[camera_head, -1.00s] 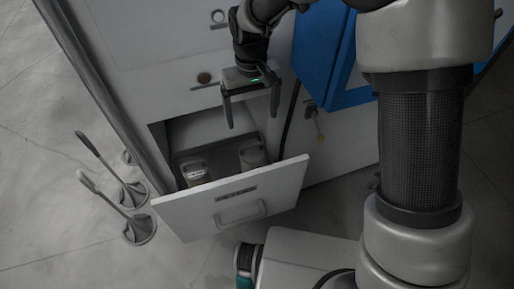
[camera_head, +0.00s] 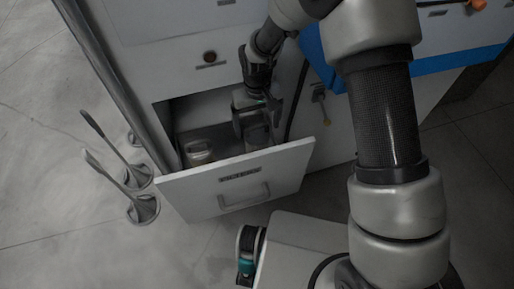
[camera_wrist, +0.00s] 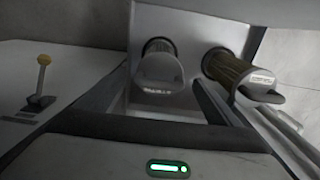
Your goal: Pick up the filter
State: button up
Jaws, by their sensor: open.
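Two cylindrical filters stand side by side in the open drawer (camera_head: 236,183), which has a "FILTERS" label. The left filter (camera_head: 199,152) is clear of my gripper; in the wrist view it is the brownish ribbed one with a grey handle cap (camera_wrist: 235,75). The right filter (camera_head: 257,139) is partly hidden under my gripper; in the wrist view its grey cap (camera_wrist: 160,72) is near the middle. My gripper (camera_head: 256,122) is open and empty, pointing down at the right filter's top. Whether its fingers flank the cap is unclear.
The drawer front, with its handle, stands between the filters and my base. The cabinet (camera_head: 180,60) rises behind the opening. A yellow-knobbed lever (camera_head: 323,107) is on the right. Two long-handled levers (camera_head: 122,172) stand on the floor at left.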

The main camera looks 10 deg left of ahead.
aim_at(257, 133)
notch_tip(257, 133, down, 4)
jog(key=shift+w+a+r, duration=0.1)
jog(key=shift+w+r, duration=0.05)
jog(key=shift+r, duration=0.1)
jog(key=shift+c, duration=0.2)
jog(key=shift+r, duration=0.1)
jog(key=c, duration=1.3)
jog(key=shift+r, duration=0.1)
